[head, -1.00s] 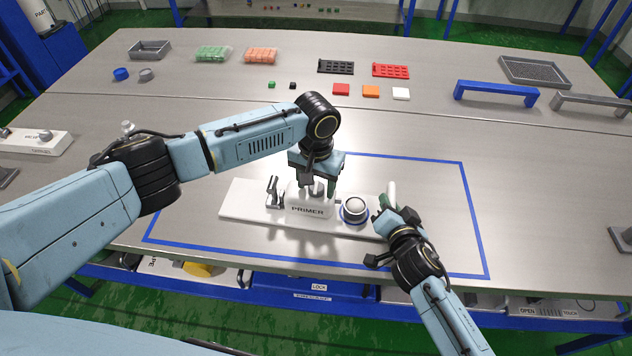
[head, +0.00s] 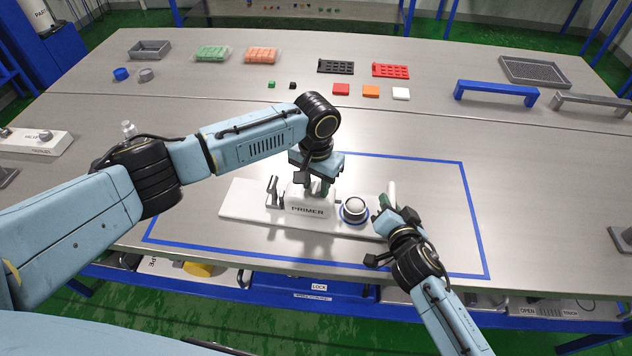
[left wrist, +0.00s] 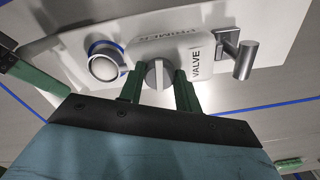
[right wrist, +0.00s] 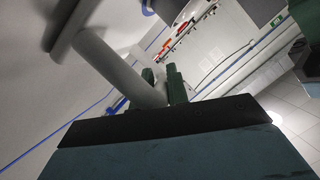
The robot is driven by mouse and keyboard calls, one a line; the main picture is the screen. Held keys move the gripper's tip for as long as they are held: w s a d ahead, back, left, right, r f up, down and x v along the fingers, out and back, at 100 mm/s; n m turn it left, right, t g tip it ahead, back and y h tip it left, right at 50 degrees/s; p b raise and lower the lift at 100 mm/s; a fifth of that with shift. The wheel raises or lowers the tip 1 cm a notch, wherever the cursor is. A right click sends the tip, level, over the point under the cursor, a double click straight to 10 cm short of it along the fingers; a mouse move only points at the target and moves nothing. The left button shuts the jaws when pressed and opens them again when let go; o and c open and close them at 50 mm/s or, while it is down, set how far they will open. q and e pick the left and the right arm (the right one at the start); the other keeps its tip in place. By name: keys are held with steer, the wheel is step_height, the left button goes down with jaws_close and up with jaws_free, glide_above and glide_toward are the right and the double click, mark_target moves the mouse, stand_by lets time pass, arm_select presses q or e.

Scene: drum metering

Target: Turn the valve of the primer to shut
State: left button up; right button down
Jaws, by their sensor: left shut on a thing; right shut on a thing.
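The primer (head: 308,203) is a white block on a long white base plate (head: 245,208), inside the blue outline. Its valve is a grey round knob with a ridge (left wrist: 158,76), beside the word VALVE in the left wrist view. My left gripper (head: 320,187) points down and is shut on the valve knob, one green finger on each side; in the head view the fingers mostly hide it. My right gripper (head: 384,211) is shut on a pale upright handle (head: 391,189) at the plate's right end; this handle is a grey bar in the right wrist view (right wrist: 120,66).
A round blue-ringed button or cup (head: 355,209) stands close right of the block. A metal bracket with a lever (head: 273,192) stands at its left. Trays and colored blocks lie far back; a blue bridge (head: 496,91) is at the right. The table behind the plate is clear.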

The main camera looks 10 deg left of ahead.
mark_target(315, 186)
arm_select(q)
steer(key=m, duration=1.2)
steer(key=shift+w, duration=0.1)
steer(key=shift+r+m, duration=0.1)
steer(key=shift+m, duration=2)
steer(key=o, duration=1)
step_height(315, 186, up, 12)
steer(key=shift+a, duration=0.1)
